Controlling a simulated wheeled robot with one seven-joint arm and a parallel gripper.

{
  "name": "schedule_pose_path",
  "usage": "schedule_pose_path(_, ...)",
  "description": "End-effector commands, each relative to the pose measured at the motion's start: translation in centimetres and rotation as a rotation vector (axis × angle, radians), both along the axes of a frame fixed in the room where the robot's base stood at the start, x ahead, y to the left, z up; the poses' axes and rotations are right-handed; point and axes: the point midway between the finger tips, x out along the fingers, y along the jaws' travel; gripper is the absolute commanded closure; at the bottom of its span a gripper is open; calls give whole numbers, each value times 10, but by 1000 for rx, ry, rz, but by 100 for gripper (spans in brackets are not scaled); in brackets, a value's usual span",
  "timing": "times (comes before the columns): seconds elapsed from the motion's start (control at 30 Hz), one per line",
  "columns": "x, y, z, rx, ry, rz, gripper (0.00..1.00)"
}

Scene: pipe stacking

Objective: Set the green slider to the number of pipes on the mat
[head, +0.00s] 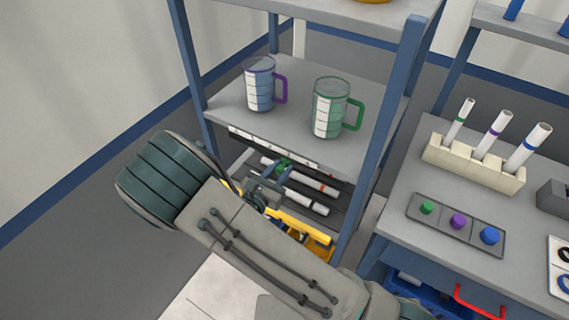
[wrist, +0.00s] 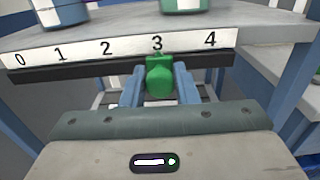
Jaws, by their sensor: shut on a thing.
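The green slider (wrist: 160,79) sits on the dark rail under a white scale numbered 0 to 4, and its pointer is at the 3. In the head view the slider (head: 284,165) shows small at the shelf's front edge. My gripper (wrist: 161,86) is shut on it, with one blue-grey finger on each side. In the head view my gripper (head: 273,174) reaches it from the front left. White pipes (head: 306,203) lie on the dark mat (head: 338,208) on the level below, one with an orange band. My gripper and the shelf partly hide them, so their full count is unclear.
A purple-handled jug (head: 260,88) and a green-handled jug (head: 330,108) stand on the shelf above the scale. Blue shelf posts (head: 385,120) flank the opening. At right, a table holds a pipe rack (head: 470,165) and a panel of coloured knobs (head: 458,223).

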Motion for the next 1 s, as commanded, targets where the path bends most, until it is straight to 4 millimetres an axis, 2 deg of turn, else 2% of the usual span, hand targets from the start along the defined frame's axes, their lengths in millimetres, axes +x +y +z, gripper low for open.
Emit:
schedule_pose_path(0.3, -1, 2, 0, 1, 0, 7, 100)
schedule_pose_path(0.33, -1, 2, 0, 1, 0, 7, 64)
schedule_pose_path(0.37, -1, 2, 0, 1, 0, 7, 56)
schedule_pose_path(0.4, -1, 2, 0, 1, 0, 6, 54)
schedule_pose_path(0.77, -6, 4, -1, 2, 0, 4, 54)
schedule_pose_path(0.87, -18, 11, -1, 2, -1, 5, 54)
schedule_pose_path(1.0, -45, 26, -2, 4, 0, 8, 54)
